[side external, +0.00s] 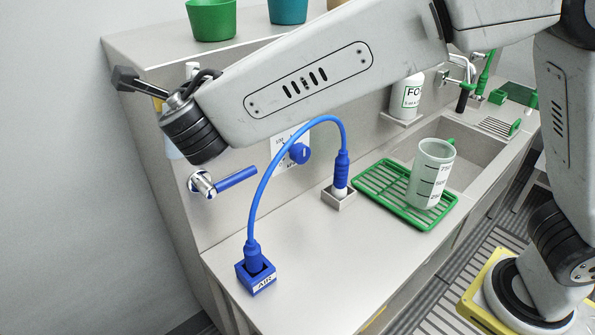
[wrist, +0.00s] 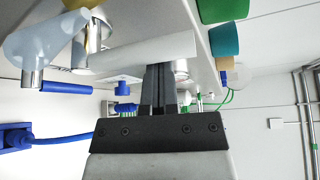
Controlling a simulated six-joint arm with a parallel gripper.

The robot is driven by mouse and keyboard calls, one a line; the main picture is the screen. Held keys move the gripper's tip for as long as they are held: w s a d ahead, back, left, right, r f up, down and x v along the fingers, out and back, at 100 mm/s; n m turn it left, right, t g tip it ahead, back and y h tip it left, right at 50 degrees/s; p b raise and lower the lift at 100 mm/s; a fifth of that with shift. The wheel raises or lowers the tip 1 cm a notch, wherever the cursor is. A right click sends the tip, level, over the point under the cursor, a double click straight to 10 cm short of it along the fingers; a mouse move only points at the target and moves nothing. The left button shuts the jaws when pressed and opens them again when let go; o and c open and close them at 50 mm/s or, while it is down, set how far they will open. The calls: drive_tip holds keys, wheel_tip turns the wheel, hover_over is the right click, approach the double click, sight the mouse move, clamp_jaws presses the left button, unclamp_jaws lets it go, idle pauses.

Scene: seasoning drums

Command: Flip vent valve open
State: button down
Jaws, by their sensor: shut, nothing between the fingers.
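A valve with a chrome body (side external: 202,184) and a blue lever (side external: 236,179) is on the back panel of the bench, with the lever pointing right. The lever (wrist: 67,88) also shows at the left of the wrist view. A round blue knob (side external: 299,153) sits on the panel beside a partly hidden label (side external: 284,157); I cannot read which one is marked as the vent. My gripper (wrist: 158,67) is shut and empty in the wrist view, apart from the blue lever.
A blue hose (side external: 264,182) arches from a blue socket block (side external: 256,277) to a connector (side external: 341,168). A measuring cup (side external: 432,174) stands on a green rack (side external: 373,184) near the sink. Green (side external: 212,19) and teal (side external: 288,10) pots stand on the upper ledge. The front counter is clear.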

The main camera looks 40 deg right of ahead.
drive_tip(key=shift+a+r, duration=0.1)
drive_tip(key=shift+a, duration=0.25)
idle(0.6)
drive_tip(key=s+a, duration=0.1)
drive_tip(key=s, duration=0.8)
drive_tip(key=shift+s+a, duration=0.15)
drive_tip(key=shift+s, duration=0.05)
idle(0.4)
